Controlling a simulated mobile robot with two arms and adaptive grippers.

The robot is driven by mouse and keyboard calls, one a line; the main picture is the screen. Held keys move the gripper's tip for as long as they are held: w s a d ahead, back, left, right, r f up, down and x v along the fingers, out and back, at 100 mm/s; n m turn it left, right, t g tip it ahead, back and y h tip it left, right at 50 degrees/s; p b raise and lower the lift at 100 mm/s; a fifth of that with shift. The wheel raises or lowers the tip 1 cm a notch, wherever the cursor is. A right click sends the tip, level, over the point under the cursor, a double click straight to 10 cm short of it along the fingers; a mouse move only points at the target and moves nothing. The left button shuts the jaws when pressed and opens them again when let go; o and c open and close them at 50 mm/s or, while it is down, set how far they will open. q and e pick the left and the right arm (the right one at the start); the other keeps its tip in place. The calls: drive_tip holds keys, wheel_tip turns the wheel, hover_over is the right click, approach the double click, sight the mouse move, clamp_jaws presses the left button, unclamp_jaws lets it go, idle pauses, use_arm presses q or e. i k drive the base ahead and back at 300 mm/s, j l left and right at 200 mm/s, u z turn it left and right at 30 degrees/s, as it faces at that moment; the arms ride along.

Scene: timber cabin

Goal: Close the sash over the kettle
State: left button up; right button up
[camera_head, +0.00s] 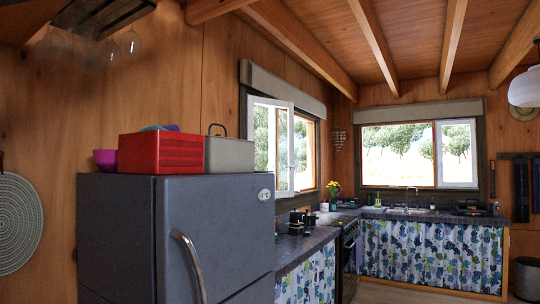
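The left-hand window (305,150) is in the left wall behind the fridge. Its white-framed glazed sash (271,148) stands swung open into the room, at an angle to the opening. Below it, several dark vessels (300,219) stand on the counter; they are too small to tell which is the kettle. The back-wall window (398,154) also has a white-framed sash (456,153) at its right; I cannot tell if it is ajar. Neither of my grippers shows in the head view.
A grey fridge (215,220) stands in the left foreground, carrying a red crate (160,151), a beige box (229,156) and a purple bowl (105,159). The L-shaped counter (303,243) runs past a stove (349,250) to the sink. Floor shows at the lower right.

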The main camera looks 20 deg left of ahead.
sight(251, 100)
drive_tip(key=i+l, duration=0.15)
drive_tip(key=i, duration=2.6)
drive_tip(key=i+l, duration=0.15)
drive_tip(key=i, duration=2.65)
drive_tip(key=l+z, duration=0.05)
drive_tip(key=l, duration=0.1)
